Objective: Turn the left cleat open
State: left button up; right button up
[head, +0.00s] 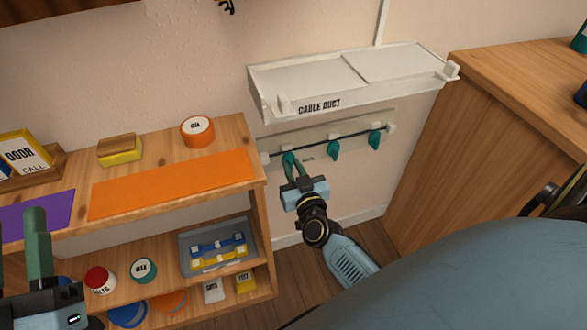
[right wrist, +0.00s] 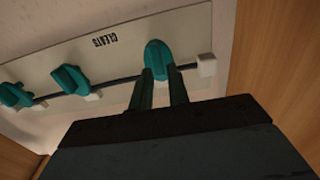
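The left cleat (head: 288,158) is a teal knob at the left end of the white cleat strip on the wall. It also shows in the right wrist view (right wrist: 157,52), where the strip's lettering is upside down. My right gripper (head: 294,168) reaches up to it, and in the right wrist view its fingers (right wrist: 160,76) flank the cleat closely and appear shut on it. Contact is partly hidden. A dark cable runs along the strip behind the cleats. The middle cleat (head: 334,149) and right cleat (head: 375,139) stand free. My left gripper (head: 17,232) is open and empty at the lower left.
The white cable duct (head: 290,91) juts out above the strip. A wooden shelf (head: 228,133) with an orange mat (head: 170,185) stands to the left. A tall wooden cabinet (head: 480,150) stands to the right. Floor shows between them.

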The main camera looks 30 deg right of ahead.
grip_shut()
